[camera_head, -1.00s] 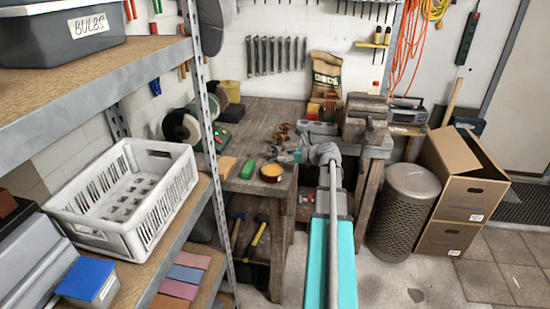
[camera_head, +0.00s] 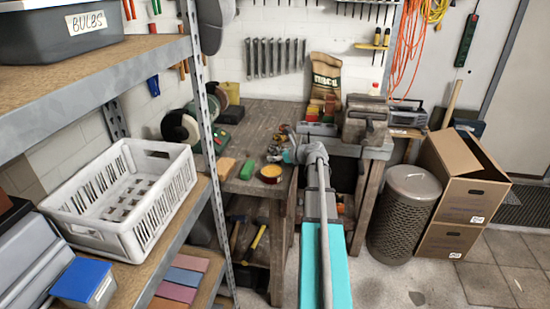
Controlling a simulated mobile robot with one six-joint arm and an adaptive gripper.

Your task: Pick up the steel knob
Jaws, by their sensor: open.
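The wooden workbench (camera_head: 262,118) stands at the back wall. My gripper (camera_head: 277,152) is over its front part, just behind the yellow-topped round tin. It is open, but its fingers are small and partly merge with the clutter around them. I cannot make out the steel knob for certain; it may be among the small items by my gripper or hidden by my wrist. A grey vise (camera_head: 364,120) is mounted on the bench to the right of my gripper.
A bench grinder (camera_head: 182,127) stands at the left. Shelving with a white crate (camera_head: 128,197) fills the left side. A perforated bin (camera_head: 405,213) and cardboard boxes (camera_head: 462,190) stand at right.

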